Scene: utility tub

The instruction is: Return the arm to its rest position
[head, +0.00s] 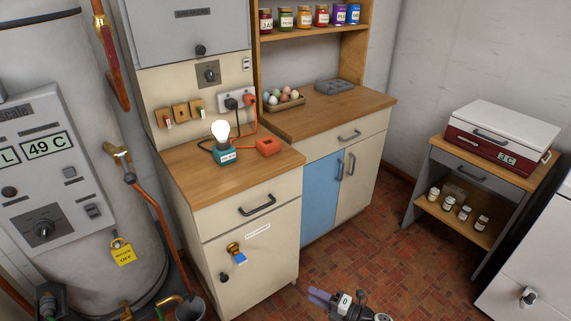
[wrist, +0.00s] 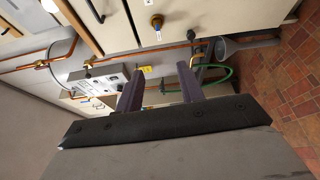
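My gripper (head: 316,295) shows at the bottom centre of the head view, low over the red-brown tile floor and in front of the cabinets. Its fingers point to the left. In the wrist view my gripper (wrist: 160,70) has its two dark fingers spread apart with nothing between them, so it is open and empty. Most of my arm is out of the head view. The wrist view is tilted and shows cabinet fronts, copper pipes and the grey control panel (wrist: 95,90) beyond the fingers.
A cream cabinet (head: 245,270) with a wooden top stands left of centre. A lit bulb (head: 221,131) is on it. A side table (head: 478,170) bears a red-and-white box (head: 500,138). Floor (head: 380,250) between is clear.

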